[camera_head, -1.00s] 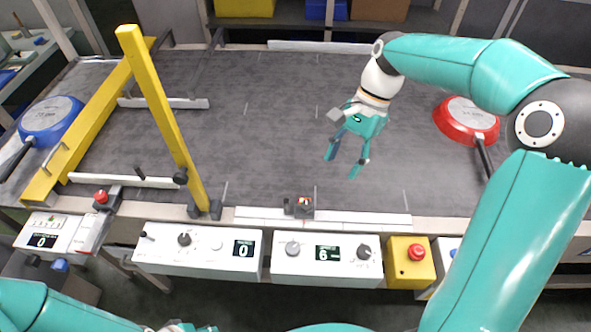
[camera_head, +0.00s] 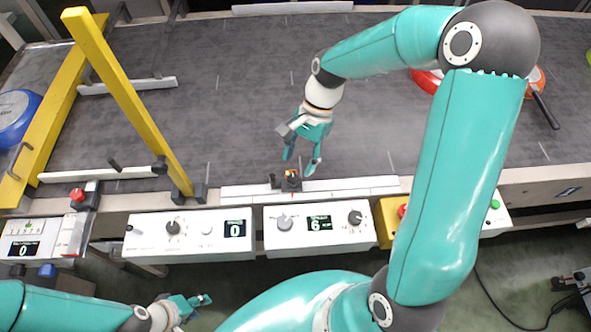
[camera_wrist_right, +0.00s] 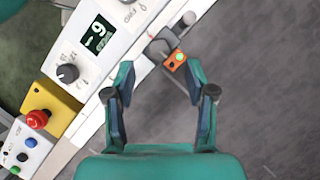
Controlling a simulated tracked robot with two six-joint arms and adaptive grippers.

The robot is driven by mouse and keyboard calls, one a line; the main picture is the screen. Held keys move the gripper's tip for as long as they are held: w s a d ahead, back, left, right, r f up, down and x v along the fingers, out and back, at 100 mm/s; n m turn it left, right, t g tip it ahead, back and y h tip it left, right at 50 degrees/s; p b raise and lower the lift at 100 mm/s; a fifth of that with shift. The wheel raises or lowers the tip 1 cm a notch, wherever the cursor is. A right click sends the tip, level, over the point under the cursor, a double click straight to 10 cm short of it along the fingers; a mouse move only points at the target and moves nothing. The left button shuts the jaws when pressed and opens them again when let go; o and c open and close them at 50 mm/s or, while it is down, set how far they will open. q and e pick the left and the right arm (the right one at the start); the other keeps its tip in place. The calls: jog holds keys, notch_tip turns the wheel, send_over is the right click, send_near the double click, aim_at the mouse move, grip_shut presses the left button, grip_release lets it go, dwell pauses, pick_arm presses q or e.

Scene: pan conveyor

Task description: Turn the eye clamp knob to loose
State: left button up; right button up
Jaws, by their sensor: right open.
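The eye (camera_head: 291,182), a small dark block with an orange face, sits on the pale rail at the belt's near edge. The dark knob (camera_head: 273,181) beside it looks like its clamp knob; its setting cannot be read. In the right wrist view the orange eye (camera_wrist_right: 174,60) lies just beyond the fingertips and the dark knob (camera_wrist_right: 188,18) further up. My right gripper (camera_head: 299,166) is open and empty, just above and behind the eye; it also shows in the wrist view (camera_wrist_right: 159,66). My left gripper (camera_head: 198,305) is low at the bottom, away from the eye; its opening is unclear.
Control boxes with dials line the near side, the left display (camera_head: 235,228) reading 0 and the right (camera_head: 319,222) reading 6. A yellow emergency-stop box (camera_head: 388,222) is partly behind my right arm. The belt (camera_head: 225,100) around my gripper is clear.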

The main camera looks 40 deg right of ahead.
aim_at(294, 177)
jog(key=shift+x, duration=2.35)
grip_shut()
